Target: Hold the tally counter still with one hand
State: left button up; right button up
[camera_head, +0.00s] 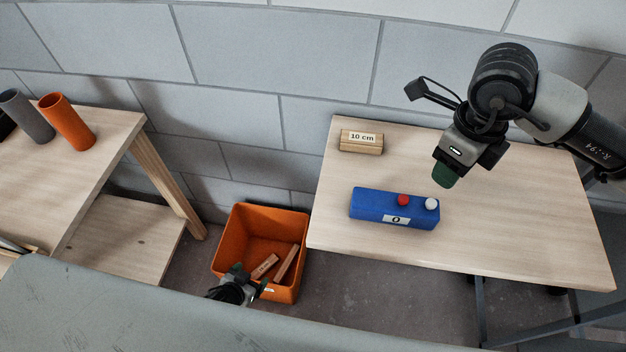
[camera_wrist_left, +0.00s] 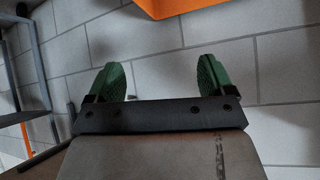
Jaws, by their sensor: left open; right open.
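The tally counter (camera_head: 372,203) is a blue block with a red button, a white button and a small display reading 0. It lies on the right-hand table in the head view. My right gripper (camera_head: 445,177) hangs above the table, just beyond and above the counter's right end, apart from it; its fingertips are green. My left gripper (camera_head: 240,280) is low at the front of the orange bin, far from the counter. In the left wrist view its two green fingers (camera_wrist_left: 168,80) stand wide apart with nothing between them.
A wooden block labelled 10 cm (camera_head: 361,142) lies behind the counter. The orange bin (camera_head: 232,238) on the floor holds wooden pieces. A left table carries a grey tube (camera_head: 28,117) and an orange tube (camera_head: 67,122). The right table's right side (camera_head: 530,225) is clear.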

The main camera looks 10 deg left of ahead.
pick_arm(q)
jog(key=w+d+r+m+t+h, duration=0.1)
jog(key=w+d+r+m+h, duration=0.25)
jog(key=w+r, duration=0.5)
jog(key=w+d+r+m+t+h, duration=0.25)
jog(key=w+r+h, duration=0.3)
jog(key=r, duration=0.65)
jog(key=w+d+r+m+g+h, duration=0.1)
jog(key=d+r+m+g+h, duration=0.35)
jog(key=r, duration=0.75)
jog(key=m+g+y, duration=0.2)
jog(key=m+g, duration=0.2)
jog(key=g, duration=0.4)
send_near(362, 203)
notch_tip(362, 203, down, 2)
jog(key=w, duration=0.2)
jog(key=shift+s, duration=0.2)
jog(key=x, duration=1)
jog(key=shift+s+d+f, duration=0.1)
jog(key=shift+s, duration=0.05)
jog(key=c, duration=1.1)
pick_arm(e)
grip_shut()
